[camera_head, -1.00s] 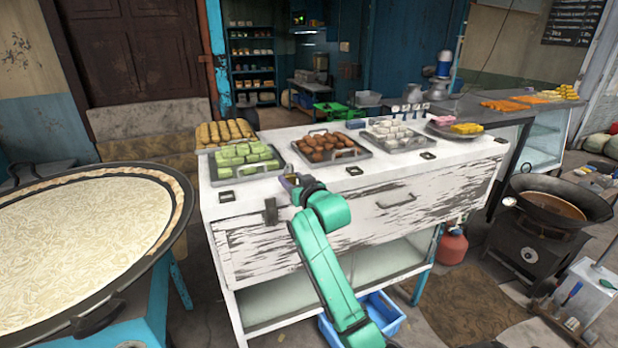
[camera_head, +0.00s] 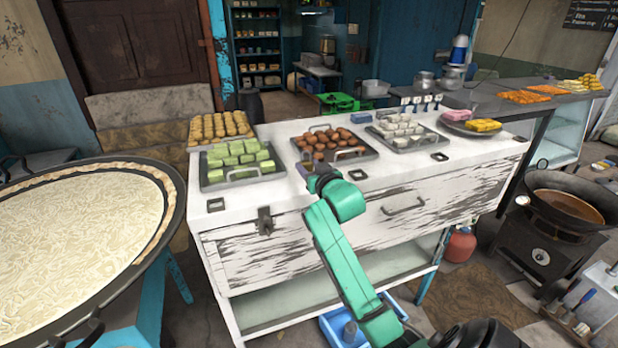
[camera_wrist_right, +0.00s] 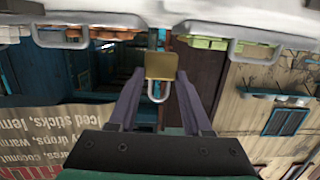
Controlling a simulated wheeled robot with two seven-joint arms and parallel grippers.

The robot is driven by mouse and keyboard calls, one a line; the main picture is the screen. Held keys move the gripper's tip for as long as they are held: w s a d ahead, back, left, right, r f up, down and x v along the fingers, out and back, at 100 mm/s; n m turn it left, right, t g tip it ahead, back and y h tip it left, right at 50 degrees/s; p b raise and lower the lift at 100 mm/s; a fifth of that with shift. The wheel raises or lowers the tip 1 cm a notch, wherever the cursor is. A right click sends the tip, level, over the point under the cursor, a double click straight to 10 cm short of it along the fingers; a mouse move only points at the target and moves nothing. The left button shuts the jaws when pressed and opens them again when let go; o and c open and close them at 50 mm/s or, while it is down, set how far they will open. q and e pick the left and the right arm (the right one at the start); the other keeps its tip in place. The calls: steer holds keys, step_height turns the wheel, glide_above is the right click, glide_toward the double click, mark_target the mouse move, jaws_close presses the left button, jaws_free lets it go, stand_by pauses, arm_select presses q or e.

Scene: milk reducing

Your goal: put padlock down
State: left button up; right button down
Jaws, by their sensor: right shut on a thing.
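My right gripper (camera_head: 307,170) is over the front part of the white stall top (camera_head: 290,195), just in front of the tray of brown sweets. In the right wrist view its two fingers (camera_wrist_right: 157,84) are shut on the padlock (camera_wrist_right: 161,66). The padlock has a small brass body and a silver shackle; in this view the shackle hangs down between the fingers. In the head view the padlock is too small and too covered by my gripper to make out. My left gripper is not in view.
Trays of green (camera_head: 240,160), brown (camera_head: 328,144) and white sweets (camera_head: 402,126) stand along the stall top. A latch (camera_head: 265,221) and a drawer handle (camera_head: 402,206) are on its front. A wide pan (camera_head: 75,235) is at left, a wok (camera_head: 566,205) at right.

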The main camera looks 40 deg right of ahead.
step_height(320, 180, down, 4)
steer(key=shift+s+a+f+p, duration=0.1)
steer(key=shift+a+p, duration=0.05)
steer(key=shift+p, duration=0.25)
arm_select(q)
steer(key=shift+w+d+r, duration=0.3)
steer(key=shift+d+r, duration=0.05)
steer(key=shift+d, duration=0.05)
arm_select(e)
steer(key=shift+f, duration=0.1)
steer(key=shift+c, duration=1.7)
jaws_free()
steer(key=shift+f, duration=0.15)
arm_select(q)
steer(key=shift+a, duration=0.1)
